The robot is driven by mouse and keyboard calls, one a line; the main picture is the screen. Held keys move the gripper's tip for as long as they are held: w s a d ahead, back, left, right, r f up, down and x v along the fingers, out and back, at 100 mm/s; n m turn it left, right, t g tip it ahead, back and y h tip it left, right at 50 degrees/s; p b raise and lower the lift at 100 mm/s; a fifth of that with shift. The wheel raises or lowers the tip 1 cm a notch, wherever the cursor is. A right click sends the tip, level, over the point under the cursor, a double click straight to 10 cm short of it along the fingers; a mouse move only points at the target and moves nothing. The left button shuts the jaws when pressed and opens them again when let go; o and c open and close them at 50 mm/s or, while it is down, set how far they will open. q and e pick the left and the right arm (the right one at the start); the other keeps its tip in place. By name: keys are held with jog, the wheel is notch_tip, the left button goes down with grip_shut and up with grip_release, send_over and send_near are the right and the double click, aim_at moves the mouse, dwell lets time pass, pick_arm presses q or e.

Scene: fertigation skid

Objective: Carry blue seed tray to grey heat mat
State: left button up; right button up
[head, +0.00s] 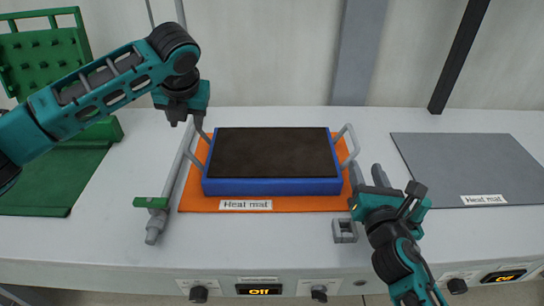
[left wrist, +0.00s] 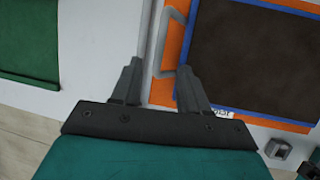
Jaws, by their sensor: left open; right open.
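The blue seed tray (head: 272,187), filled with dark soil, sits on the orange heat mat (head: 310,203). It has a grey handle on its left side and one on its right (head: 347,146). The grey heat mat (head: 460,165) lies bare at the right. My left gripper (head: 188,122) is open above the tray's left handle (left wrist: 168,45), apart from it as far as I can tell. In the left wrist view its fingers (left wrist: 160,85) show empty. My right gripper (head: 368,178) is open beside the tray's right handle; whether it touches the handle I cannot tell.
A green folding piece (head: 60,180) stands at the left of the white bench. A grey pipe with a green valve handle (head: 152,202) lies left of the orange mat. A small grey block (head: 344,231) sits near the front edge. Knobs and displays line the front panel.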

aim_at(189, 136)
pick_arm(q)
jog(key=x, duration=1.1)
pick_arm(e)
jog(key=w, duration=1.1)
jog(key=shift+a, duration=0.2)
pick_arm(q)
jog(key=shift+r, duration=0.1)
jog(key=shift+c, duration=0.2)
jog(key=shift+a, duration=0.1)
grip_shut()
pick_arm(e)
grip_shut()
pick_arm(q)
jog(key=shift+a, duration=0.15)
pick_arm(e)
jog(key=shift+d, duration=0.2)
pick_arm(q)
jog(key=shift+w+r, duration=0.1)
jog(key=shift+r, duration=0.1)
pick_arm(e)
jog(key=shift+r, duration=0.15)
